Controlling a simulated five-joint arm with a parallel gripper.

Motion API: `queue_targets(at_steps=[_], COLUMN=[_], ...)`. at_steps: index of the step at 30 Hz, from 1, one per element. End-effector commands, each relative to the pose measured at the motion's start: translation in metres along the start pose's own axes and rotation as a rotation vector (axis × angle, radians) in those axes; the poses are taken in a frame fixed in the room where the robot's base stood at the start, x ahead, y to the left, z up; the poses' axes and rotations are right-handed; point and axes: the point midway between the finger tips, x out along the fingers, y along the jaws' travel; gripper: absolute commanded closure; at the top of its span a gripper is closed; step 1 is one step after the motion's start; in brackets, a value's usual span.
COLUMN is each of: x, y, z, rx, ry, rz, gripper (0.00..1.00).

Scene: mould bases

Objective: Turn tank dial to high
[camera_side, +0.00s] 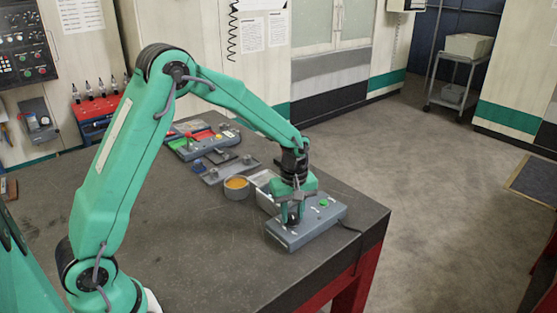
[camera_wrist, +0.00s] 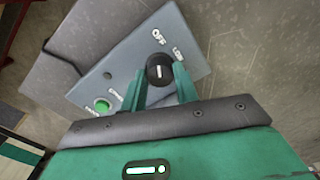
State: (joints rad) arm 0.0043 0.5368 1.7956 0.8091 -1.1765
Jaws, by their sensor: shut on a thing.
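The tank dial (camera_wrist: 159,68) is a black round knob with a white mark, on a blue-grey control box (camera_wrist: 85,75). In the wrist view the mark runs roughly up and down the picture, with OFF printed above it and LOW at its upper right. No HIGH label can be read. My gripper (camera_wrist: 158,82) has its two green fingers shut on the dial, one on each side. In the side view my gripper (camera_side: 293,218) points down over the control box (camera_side: 325,222) and hides the dial.
A green button (camera_wrist: 102,105) is on the same box, and also shows in the side view (camera_side: 323,202). Behind the box are a metal tray (camera_side: 262,181), a cup of orange stuff (camera_side: 236,186) and another panel (camera_side: 205,145). The bench's right edge is close.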

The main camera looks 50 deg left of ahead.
Motion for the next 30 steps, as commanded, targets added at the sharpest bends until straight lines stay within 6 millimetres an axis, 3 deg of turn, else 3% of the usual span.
queue_targets(at_steps=[13, 30], x=[-0.0007, -0.0010], y=[0.0000, 0.0000], z=[0.0000, 0.0000], rx=[0.169, 0.682], ry=[0.000, 0.000], rz=[0.000, 0.000], gripper=[0.93, 0.93])
